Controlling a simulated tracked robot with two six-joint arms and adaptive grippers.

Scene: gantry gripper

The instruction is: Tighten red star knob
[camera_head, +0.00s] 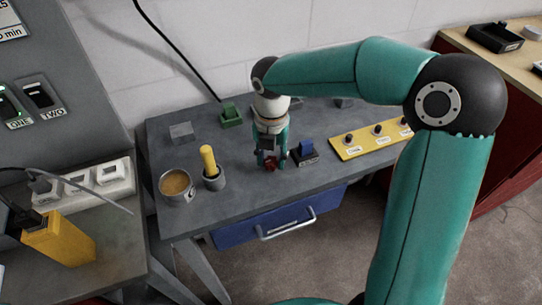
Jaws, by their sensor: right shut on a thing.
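The red star knob (270,167) is a small dark red piece low on the grey table, between the fingertips of my right gripper (271,163). The gripper points straight down and is shut on the knob. The fingers hide part of the knob, and whatever is under it is too small to make out. My right arm comes in from the right and arches over the table. My left gripper is not in view.
A green block (231,116) sits behind.

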